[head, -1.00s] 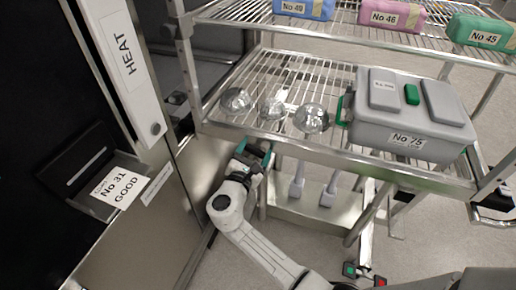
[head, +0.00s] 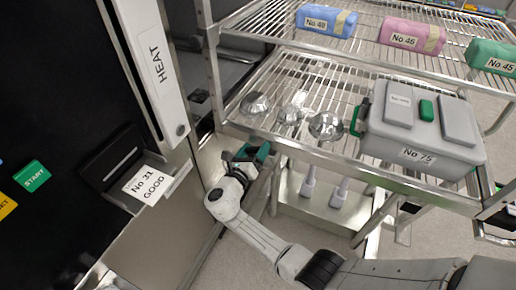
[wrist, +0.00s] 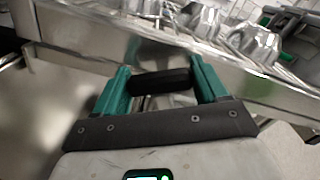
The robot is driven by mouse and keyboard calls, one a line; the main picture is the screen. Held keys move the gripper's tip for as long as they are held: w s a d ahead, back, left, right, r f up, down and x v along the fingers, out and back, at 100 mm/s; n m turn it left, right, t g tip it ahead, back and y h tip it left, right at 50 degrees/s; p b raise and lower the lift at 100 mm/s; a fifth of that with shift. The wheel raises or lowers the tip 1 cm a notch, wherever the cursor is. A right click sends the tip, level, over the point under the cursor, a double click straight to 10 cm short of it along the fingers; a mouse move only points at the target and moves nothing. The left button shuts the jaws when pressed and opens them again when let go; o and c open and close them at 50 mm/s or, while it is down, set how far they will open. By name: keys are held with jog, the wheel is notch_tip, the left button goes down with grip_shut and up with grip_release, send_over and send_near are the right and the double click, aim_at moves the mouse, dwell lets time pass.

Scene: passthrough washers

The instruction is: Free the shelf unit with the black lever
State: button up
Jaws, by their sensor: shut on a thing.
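The shelf unit (head: 330,157) is a steel wire rack with two shelves in view, standing right of the dark machine front. My gripper (head: 252,154), with teal fingers, is just below the lower shelf's front rail near its left post. In the wrist view my gripper (wrist: 160,85) is shut on a short black bar, apparently the black lever (wrist: 158,82), which lies between the fingers below the steel rail. In the head view the lever is hidden by the gripper. I cannot tell its latch position.
The lower shelf holds several shiny bowls (head: 326,126) and a grey box No 75 (head: 418,140). Colored packs (head: 411,35) lie on the upper shelf. The machine front (head: 60,110) is close on the left. Two pale bottle-like things (head: 309,185) stand in a steel tray (head: 325,211) below.

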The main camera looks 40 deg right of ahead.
jog(key=shift+w+a+f+n, duration=0.15)
jog(key=shift+w+f+n, duration=0.15)
jog(key=shift+n, duration=0.3)
jog(key=o, duration=1.4)
jog(key=shift+a, duration=0.15)
jog(key=v, duration=1)
jog(key=shift+s+a+r, duration=0.1)
jog(key=shift+a, duration=0.15)
